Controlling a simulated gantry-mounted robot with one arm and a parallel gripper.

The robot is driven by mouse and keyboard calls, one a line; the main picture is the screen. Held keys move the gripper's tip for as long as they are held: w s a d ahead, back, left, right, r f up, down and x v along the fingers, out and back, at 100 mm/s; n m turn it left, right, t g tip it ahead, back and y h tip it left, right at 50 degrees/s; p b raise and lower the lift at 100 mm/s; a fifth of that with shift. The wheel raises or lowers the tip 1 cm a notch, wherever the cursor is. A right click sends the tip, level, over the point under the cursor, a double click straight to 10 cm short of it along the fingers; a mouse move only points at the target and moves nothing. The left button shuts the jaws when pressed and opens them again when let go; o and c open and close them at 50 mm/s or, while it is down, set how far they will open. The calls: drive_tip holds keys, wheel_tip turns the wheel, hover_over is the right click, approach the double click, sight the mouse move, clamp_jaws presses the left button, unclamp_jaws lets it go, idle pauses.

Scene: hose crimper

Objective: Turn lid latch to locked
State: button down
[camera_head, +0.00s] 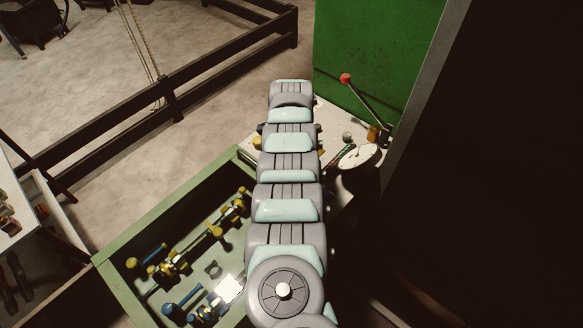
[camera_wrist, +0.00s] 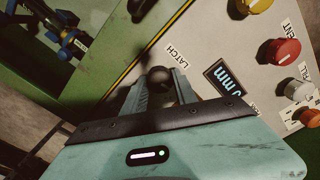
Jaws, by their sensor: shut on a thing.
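In the wrist view my gripper (camera_wrist: 160,88) reaches up the picture with its two fingers on either side of a dark round latch knob (camera_wrist: 160,76). It is shut on that knob. The word LATCH is printed on the pale panel (camera_wrist: 203,50) just beyond the fingertips. The lower part of the latch is hidden by the gripper, so I cannot tell its turn angle. In the head view my arm covers the gripper and the latch.
A yellow button (camera_wrist: 256,5), a red button (camera_wrist: 280,51) and smaller knobs line the panel's right side. A red-tipped lever (camera_head: 346,79) and a white dial (camera_head: 360,156) stand right of my arm. A green tray (camera_head: 118,262) of hose fittings lies to its left.

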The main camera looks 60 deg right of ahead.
drive_tip(key=shift+f+m+b, duration=0.15)
drive_tip(key=shift+m+b, duration=0.95)
drive_tip(key=c, duration=1)
unclamp_jaws()
drive_tip(key=shift+o, duration=0.2)
drive_tip(key=shift+r, duration=0.25)
wheel_tip(320, 180, up, 11)
drive_tip(key=shift+f, duration=0.2)
